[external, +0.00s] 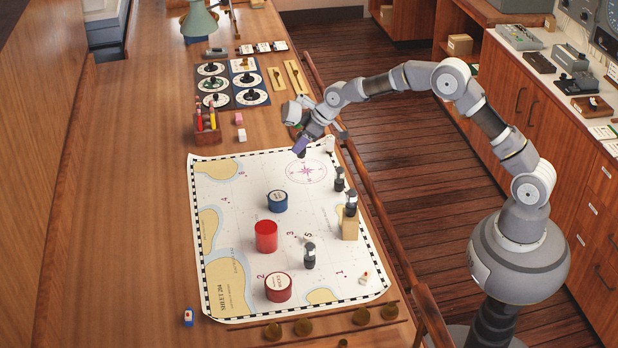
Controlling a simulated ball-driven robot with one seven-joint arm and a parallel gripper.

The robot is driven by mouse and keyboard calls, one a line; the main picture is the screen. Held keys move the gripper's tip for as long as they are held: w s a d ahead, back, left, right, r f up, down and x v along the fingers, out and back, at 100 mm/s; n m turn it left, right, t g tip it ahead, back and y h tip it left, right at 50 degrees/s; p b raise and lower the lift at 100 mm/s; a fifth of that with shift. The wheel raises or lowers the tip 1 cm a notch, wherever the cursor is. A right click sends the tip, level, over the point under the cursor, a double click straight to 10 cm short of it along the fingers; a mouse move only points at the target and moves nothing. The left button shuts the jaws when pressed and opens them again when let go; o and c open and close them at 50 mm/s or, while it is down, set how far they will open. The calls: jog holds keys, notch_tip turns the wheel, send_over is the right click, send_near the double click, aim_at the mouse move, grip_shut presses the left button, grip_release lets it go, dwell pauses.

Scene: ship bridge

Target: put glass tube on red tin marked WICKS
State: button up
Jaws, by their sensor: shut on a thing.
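The red tin (278,288) with a pale round label on its lid stands upright near the front of the chart. Its lettering is too small to read surely. My gripper (301,150) is over the far part of the chart, well away from this tin. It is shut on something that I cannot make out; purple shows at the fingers. A bright red, glass-like cylinder (266,237) stands upright behind the red tin, apart from it. I cannot tell whether this cylinder or the held thing is the glass tube.
A blue tin (277,202) stands behind the red cylinder. A dark-topped small bottle-like thing (309,256) is right of the red tin. A wooden block (350,226) and small dark figures line the chart's right side. A rail (367,205) edges the table. The chart's left is clear.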

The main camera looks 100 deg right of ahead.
jog(key=w+a+n+y+p, duration=0.1)
jog(key=w+a+n, duration=0.1)
jog(key=a, duration=1)
jog(key=w+a+n+y+p, duration=0.1)
jog(key=w+a, duration=0.2)
jog(key=a, duration=0.8)
jog(key=s+a+n+y, duration=0.1)
jog(key=s+a+n, duration=0.1)
jog(key=a, duration=0.9)
jog(key=s+a+n+y, duration=0.1)
jog(key=s+a, duration=0.2)
jog(key=a, duration=0.7)
send_over(278, 281)
jog(key=shift+s+f, duration=0.15)
jog(key=shift+f, duration=0.6)
jog(key=shift+w+f, duration=0.15)
jog(key=shift+w, duration=0.1)
notch_tip(278, 281, down, 3)
jog(key=shift+f+b, duration=0.2)
jog(key=shift+b, duration=0.3)
jog(key=shift+r, duration=0.15)
